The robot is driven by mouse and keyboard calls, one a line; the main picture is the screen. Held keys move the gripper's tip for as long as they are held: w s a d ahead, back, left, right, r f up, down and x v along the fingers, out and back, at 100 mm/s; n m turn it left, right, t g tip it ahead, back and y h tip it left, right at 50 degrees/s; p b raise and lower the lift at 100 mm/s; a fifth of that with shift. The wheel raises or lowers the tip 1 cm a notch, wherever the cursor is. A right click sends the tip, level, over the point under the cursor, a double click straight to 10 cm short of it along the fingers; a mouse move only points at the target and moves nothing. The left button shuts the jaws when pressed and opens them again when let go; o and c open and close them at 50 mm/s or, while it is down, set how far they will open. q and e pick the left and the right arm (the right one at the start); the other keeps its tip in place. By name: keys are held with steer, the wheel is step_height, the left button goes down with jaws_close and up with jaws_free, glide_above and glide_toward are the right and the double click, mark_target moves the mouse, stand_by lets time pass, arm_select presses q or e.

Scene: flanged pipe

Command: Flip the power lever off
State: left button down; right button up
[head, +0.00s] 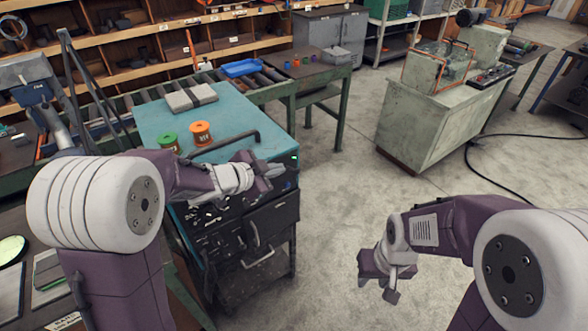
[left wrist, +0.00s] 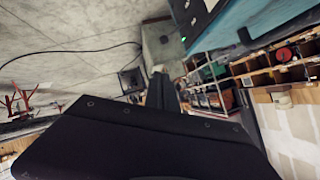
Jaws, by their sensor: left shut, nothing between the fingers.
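A cart with a teal top (head: 235,118) stands left of centre in the head view, with a dark front full of small fittings. A small green light (head: 295,157) glows on a dark box at its right corner; it also shows in the left wrist view (left wrist: 184,38). I cannot make out the power lever; my left gripper covers part of this corner. My left gripper (head: 272,170) is shut and empty in front of the cart's near right corner. In the left wrist view its fingers (left wrist: 161,85) are together. My right gripper (head: 383,280) hangs over the floor; its jaw state is unclear.
On the cart top are an orange spool (head: 201,133), a green spool (head: 168,142), a grey block (head: 190,97) and a black bar handle (head: 227,143). A grey-green machine cabinet (head: 435,118) stands at the right. The floor between is clear, with a black cable farther right.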

mark_target(294, 170)
arm_select(q)
steer(key=shift+a+f+x, duration=0.35)
steer(key=shift+x, duration=1.7)
steer(key=shift+a+f+x, duration=0.35)
steer(key=shift+f+x, duration=0.05)
steer(key=shift+x, duration=1.65)
steer(key=shift+a+f+x, duration=0.3)
steer(key=shift+f+x, duration=0.05)
steer(key=shift+x, duration=1.7)
